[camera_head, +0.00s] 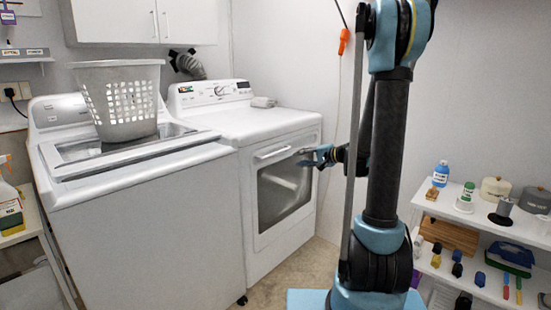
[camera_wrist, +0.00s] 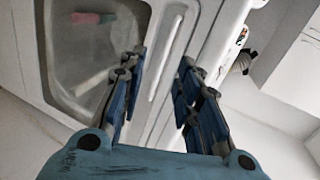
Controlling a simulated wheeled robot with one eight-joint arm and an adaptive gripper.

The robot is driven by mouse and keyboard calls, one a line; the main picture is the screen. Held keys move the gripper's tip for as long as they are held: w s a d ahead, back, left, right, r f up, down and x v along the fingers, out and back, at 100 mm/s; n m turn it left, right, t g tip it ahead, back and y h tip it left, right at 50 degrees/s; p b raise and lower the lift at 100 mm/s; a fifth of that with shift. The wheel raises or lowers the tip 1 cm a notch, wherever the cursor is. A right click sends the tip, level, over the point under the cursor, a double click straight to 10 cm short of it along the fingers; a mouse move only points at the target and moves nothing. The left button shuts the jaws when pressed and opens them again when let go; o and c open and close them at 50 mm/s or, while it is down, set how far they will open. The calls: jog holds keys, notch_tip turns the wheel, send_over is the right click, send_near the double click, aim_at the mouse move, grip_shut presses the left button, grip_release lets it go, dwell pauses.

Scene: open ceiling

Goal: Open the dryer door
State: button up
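The white dryer (camera_head: 235,125) stands in the middle of the head view, with its front door (camera_head: 284,190) shut. The door has a dark window and a long light handle (camera_head: 273,153) along its top edge. My gripper (camera_head: 312,157) is just right of the handle, in front of the dryer. In the wrist view, my gripper (camera_wrist: 161,62) is open, with its blue fingers spread. The handle (camera_wrist: 166,58) shows between and beyond them, with gaps on both sides. The door window (camera_wrist: 90,55) is left of the fingers; contact cannot be told.
A white washer (camera_head: 135,195) with a laundry basket (camera_head: 118,98) on top stands left of the dryer. A white shelf (camera_head: 470,215) with bottles and tins is at the right. A small folded cloth (camera_head: 263,102) lies on the dryer top. Some floor (camera_head: 300,268) is clear before the dryer.

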jog(key=w+a+f+m+t, duration=0.1)
jog(key=w+a+f, duration=0.3)
jog(key=w+a, duration=0.9)
jog(key=shift+w+y, duration=0.3)
jog(key=shift+w, duration=0.05)
jog(key=shift+c, duration=0.2)
grip_shut()
